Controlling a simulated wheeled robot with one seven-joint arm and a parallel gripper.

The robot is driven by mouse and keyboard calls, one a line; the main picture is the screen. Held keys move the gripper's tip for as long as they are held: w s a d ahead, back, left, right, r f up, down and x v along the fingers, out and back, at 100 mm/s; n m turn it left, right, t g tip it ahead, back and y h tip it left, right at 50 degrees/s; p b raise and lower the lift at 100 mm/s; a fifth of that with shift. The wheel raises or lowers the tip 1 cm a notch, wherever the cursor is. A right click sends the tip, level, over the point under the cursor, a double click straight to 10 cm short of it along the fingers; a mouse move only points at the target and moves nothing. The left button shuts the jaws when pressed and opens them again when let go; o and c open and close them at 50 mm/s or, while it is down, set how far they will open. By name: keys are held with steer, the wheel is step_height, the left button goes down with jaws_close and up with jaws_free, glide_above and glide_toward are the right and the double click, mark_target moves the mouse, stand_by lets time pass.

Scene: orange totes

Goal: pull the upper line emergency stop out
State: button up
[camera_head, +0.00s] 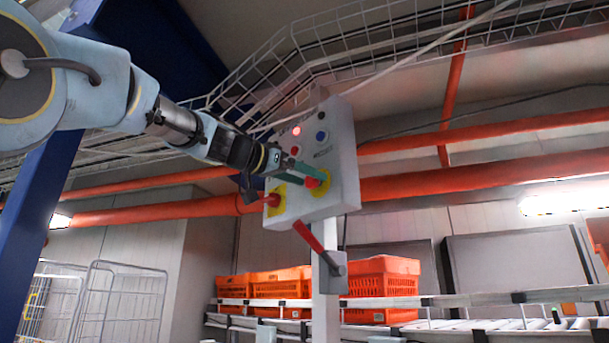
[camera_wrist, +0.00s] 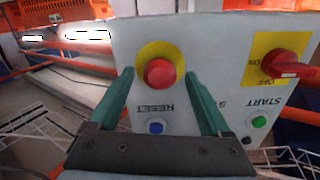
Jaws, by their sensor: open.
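The emergency stop (camera_wrist: 160,73) is a round red mushroom button on a yellow round plate, on a light grey control box (camera_wrist: 135,40). In the head view the red button (camera_head: 311,182) is partly hidden by my gripper (camera_head: 300,180). In the wrist view my open gripper (camera_wrist: 159,77) has one teal finger on each side of the button, with a gap to each. How far the fingertips are from the panel is hard to tell. The button is not gripped.
Beside the button are a red OFF/ON rotary switch (camera_wrist: 288,66), a blue RESET button (camera_wrist: 156,127) and a green START button (camera_wrist: 259,122). A red lever (camera_head: 309,236) hangs below the box. Orange totes (camera_head: 380,280) stand on a conveyor behind; orange pipes (camera_head: 420,186) run past.

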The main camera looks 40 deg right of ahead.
steer(key=shift+c, duration=0.2)
jaws_close()
stand_by(0.3)
stand_by(0.3)
